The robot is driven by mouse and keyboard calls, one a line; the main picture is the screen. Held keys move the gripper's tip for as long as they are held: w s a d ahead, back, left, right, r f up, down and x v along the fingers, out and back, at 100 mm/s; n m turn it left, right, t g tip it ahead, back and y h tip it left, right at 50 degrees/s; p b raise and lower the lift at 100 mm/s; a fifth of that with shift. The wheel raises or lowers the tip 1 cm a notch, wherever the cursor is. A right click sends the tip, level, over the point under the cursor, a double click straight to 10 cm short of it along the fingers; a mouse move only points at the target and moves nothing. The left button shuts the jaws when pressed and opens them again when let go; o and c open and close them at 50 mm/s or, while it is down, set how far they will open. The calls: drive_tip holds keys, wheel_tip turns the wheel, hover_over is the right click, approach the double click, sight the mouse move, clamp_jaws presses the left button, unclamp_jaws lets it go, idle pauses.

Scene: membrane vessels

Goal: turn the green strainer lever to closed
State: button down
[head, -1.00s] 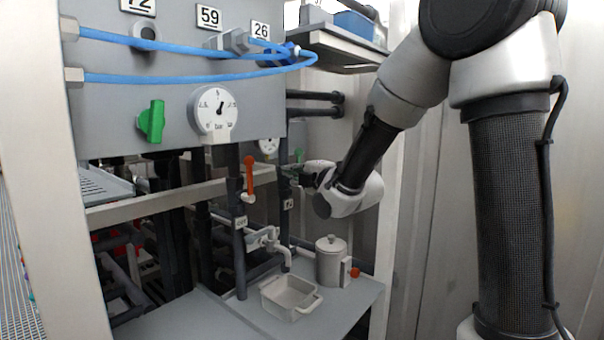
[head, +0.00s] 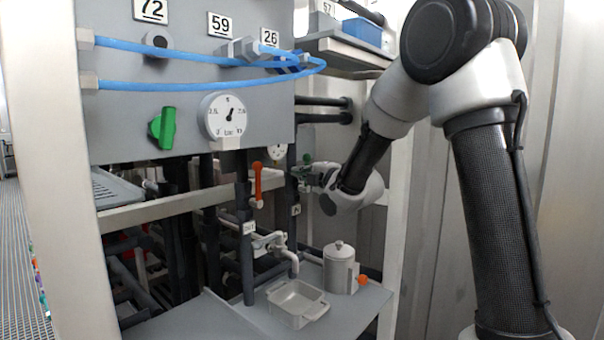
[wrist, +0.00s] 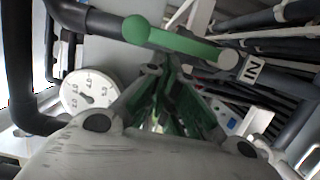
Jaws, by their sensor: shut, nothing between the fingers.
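The green strainer lever (wrist: 180,42) is a rounded bar across the upper middle of the wrist view, tilted slightly down to the right. In the head view a small green piece (head: 307,158) shows beside my gripper (head: 300,171), behind the front pipes. In the wrist view my gripper (wrist: 163,75) is shut and empty, with its fingertips just below the lever in the picture. I cannot tell whether they touch it. Part of the lever's mount is hidden by the fingers.
A pressure gauge (wrist: 88,91) and dark pipes (wrist: 28,75) lie close to the fingers. In the head view an orange lever (head: 257,182), a green panel knob (head: 163,128), a lidded pot (head: 339,268) and an open tray (head: 299,317) stand around. A frame post (head: 397,220) is near my arm.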

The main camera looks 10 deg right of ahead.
drive_tip(key=shift+w+d+r+m, duration=0.25)
drive_tip(key=shift+d+m, duration=0.1)
drive_tip(key=shift+m, duration=0.35)
drive_tip(key=w+d+f+m+g+y, duration=0.1)
drive_tip(key=w+d+m+g, duration=0.3)
drive_tip(key=d+m, duration=0.4)
drive_tip(key=w+f+m, duration=0.1)
drive_tip(key=m, duration=0.4)
drive_tip(key=shift+w+f+y, duration=0.3)
drive_tip(key=shift+w+f, duration=0.05)
drive_tip(key=shift+w, duration=0.05)
drive_tip(key=shift+f, duration=0.15)
idle(0.7)
